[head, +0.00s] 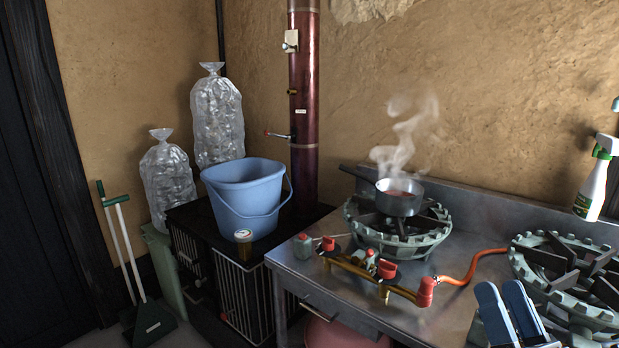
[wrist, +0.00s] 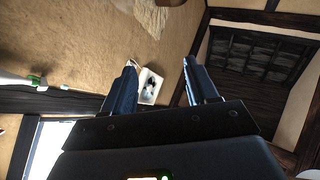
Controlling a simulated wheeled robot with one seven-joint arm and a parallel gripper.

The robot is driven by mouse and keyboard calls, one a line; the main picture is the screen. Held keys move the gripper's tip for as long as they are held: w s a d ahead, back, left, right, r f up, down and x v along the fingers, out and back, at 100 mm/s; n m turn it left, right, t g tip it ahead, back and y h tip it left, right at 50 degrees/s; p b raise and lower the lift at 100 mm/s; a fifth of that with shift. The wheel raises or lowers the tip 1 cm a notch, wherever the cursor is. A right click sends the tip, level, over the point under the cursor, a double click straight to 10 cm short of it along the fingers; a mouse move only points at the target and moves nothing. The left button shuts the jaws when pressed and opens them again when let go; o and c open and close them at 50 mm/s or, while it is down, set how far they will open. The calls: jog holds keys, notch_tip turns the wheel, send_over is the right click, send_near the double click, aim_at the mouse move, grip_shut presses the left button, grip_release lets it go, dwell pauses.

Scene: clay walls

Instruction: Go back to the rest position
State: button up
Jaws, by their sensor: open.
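My gripper (head: 508,312) shows at the lower right of the head view, in front of the right burner, with its two blue fingers pointing up. In the wrist view my gripper (wrist: 160,85) is open, with a clear gap between the fingers and nothing held. The wrist view looks up at the clay wall (wrist: 110,45) and the dark ceiling panel (wrist: 245,55).
A steaming pot (head: 398,199) sits on the left burner (head: 385,243). The right burner (head: 570,270) is bare, close to my gripper. An orange hose (head: 468,272) crosses the steel counter.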

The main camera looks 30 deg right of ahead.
jog(key=s+a+f+n+g+y, duration=0.4)
jog(key=s+a+y, duration=0.1)
jog(key=s+a, duration=0.3)
jog(key=s+a+f+n+g+y+p, duration=0.1)
jog(key=s+a+f+n+g+y, duration=0.3)
jog(key=s+a, duration=0.5)
jog(key=shift+s+a+f+n+y+p, duration=0.3)
jog(key=shift+a+f+n+y, duration=0.1)
jog(key=shift+a, duration=0.7)
